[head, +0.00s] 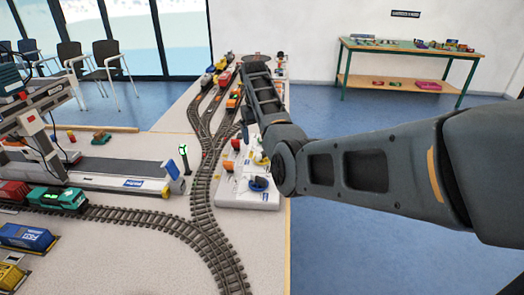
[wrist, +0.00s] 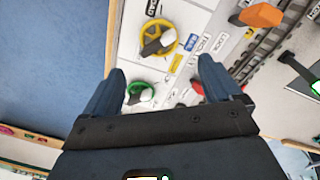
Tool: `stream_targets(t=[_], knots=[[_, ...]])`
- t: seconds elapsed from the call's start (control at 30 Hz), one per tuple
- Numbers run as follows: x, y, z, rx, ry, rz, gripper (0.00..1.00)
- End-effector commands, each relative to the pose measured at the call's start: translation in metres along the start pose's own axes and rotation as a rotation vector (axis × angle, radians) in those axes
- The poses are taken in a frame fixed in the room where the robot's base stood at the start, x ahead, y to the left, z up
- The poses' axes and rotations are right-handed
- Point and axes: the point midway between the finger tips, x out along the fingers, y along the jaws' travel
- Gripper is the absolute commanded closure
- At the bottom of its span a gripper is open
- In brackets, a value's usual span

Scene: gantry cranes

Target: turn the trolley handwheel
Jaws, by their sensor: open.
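A white control panel (head: 240,193) with coloured handwheels lies along the right edge of the layout table. In the wrist view, a yellow handwheel (wrist: 171,37) with a white-and-dark hub sits ahead of my gripper (wrist: 160,68). A smaller green handwheel (wrist: 133,89) shows beside the left finger, and a red part (wrist: 196,86) is partly hidden by the right finger. I cannot tell which wheel is the trolley one.
Model tracks (head: 205,190) run left of the panel, with a small green-lit signal (head: 183,150) beside them. A crane (head: 40,120) stands at the left. An orange block (wrist: 261,15) sits near the panel's track side. Blue floor is free to the right.

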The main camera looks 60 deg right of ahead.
Motion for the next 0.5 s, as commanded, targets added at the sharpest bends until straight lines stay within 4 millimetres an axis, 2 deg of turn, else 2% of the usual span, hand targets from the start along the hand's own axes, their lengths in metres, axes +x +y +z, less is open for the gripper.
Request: stream_targets(t=[0.1, 0.2, 0.37, 0.5], knots=[[-0.001, 0.007, 0.000, -0.207, -0.018, -0.048, 0.08], [-0.002, 0.010, 0.000, -0.331, -0.024, -0.078, 0.08], [0.000, 0.011, 0.001, -0.416, -0.026, -0.099, 0.08], [0.014, 0.009, 0.002, -0.422, -0.028, -0.101, 0.08]])
